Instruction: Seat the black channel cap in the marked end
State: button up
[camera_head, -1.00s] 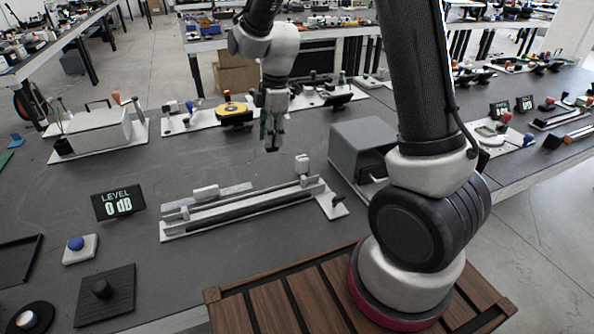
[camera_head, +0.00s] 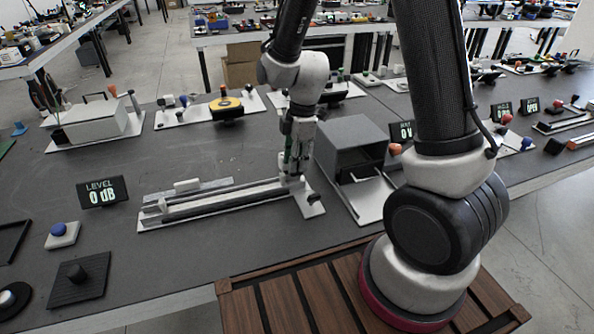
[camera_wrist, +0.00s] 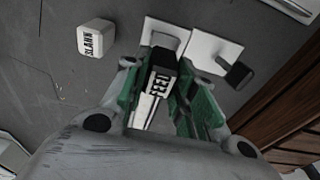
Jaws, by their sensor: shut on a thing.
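My gripper (camera_head: 293,172) is over the right end of the channel fixture (camera_head: 215,205) in the head view. In the wrist view my green-lined fingers (camera_wrist: 163,88) are shut on the black cap (camera_wrist: 164,60), and a white label reading FEED shows between them. The channel is long and pale with a dark strip and lies on a white base. A white plate (camera_wrist: 165,33) shows just beyond the cap. The cap's underside is hidden, so I cannot tell whether it touches the channel.
A white block marked BLANK (camera_wrist: 95,38) stands beside the fixture. A black lever (camera_wrist: 238,74) is on the white base's near side. A grey open box (camera_head: 350,145) is close to my gripper's right. A LEVEL display (camera_head: 102,191) reads 0 dB. Table left of the box is partly clear.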

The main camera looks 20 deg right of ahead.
jog(key=shift+f, duration=1.8)
jog(key=shift+f, duration=0.1)
jog(key=o, duration=0.9)
jog(key=shift+o, duration=0.2)
jog(key=r, duration=0.4)
jog(key=d+r, duration=0.1)
jog(key=r, duration=0.7)
jog(key=shift+d+r, duration=0.1)
jog(key=shift+d, duration=0.1)
jog(key=s+d+r+m+t, duration=0.2)
jog(key=s+d+r+m, duration=0.4)
jog(key=s+m, duration=0.3)
jog(key=s+d+r+m+t+h, duration=0.1)
jog(key=s+d+r+m+t, duration=0.1)
jog(key=s+d+r+m, duration=0.5)
jog(key=s+r+m, duration=0.2)
jog(key=s, duration=0.1)
jog(key=shift+d+r, duration=0.2)
jog(key=shift+r, duration=0.1)
